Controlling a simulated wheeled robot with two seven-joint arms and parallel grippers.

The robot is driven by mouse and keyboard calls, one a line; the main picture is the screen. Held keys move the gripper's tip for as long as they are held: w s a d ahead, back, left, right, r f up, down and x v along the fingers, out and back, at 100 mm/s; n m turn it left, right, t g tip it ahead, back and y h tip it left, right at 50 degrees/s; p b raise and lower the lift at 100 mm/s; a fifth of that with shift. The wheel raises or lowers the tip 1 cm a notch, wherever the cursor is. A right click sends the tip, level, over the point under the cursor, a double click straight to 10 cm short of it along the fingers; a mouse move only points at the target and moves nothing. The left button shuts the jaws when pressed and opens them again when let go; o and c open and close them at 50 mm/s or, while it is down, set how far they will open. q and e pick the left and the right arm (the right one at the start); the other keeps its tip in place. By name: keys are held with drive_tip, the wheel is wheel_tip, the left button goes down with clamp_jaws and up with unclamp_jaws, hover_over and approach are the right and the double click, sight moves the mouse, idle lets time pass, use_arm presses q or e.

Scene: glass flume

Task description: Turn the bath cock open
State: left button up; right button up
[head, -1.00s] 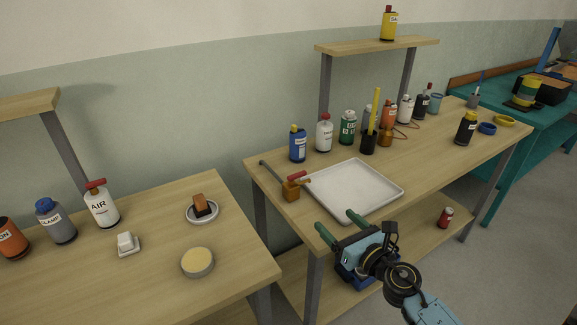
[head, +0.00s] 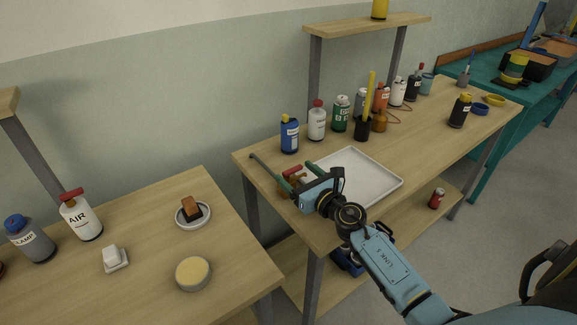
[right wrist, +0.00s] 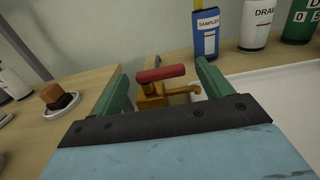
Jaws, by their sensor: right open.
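The bath cock (head: 284,188) is a brass-coloured body with a red lever handle (head: 293,170), at the left end of the white tray (head: 372,196). In the right wrist view the brass body (right wrist: 152,95) has a spout pointing right, and its red handle (right wrist: 161,74) lies crosswise on top. My right gripper (head: 296,172) is open with green fingers, just in front of the cock. In the right wrist view the handle appears between the fingers; I see no clear contact. In the head view my gripper hides part of the cock. My left gripper is not in view.
A grey pipe (head: 267,170) runs behind the cock. A blue bottle (head: 290,135), a white bottle (head: 316,122) and several others stand behind the tray. A second wooden table at left holds bottles, a sponge dish (head: 192,212) and a round tin (head: 193,273). The bench's front right is clear.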

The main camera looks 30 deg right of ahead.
sight(294, 171)
drive_tip(key=w, duration=0.3)
drive_tip(key=shift+w+a, duration=0.15)
drive_tip(key=shift+w, duration=0.45)
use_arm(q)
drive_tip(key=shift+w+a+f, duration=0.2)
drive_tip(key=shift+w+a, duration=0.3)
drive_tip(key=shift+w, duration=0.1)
use_arm(e)
drive_tip(key=c, duration=1)
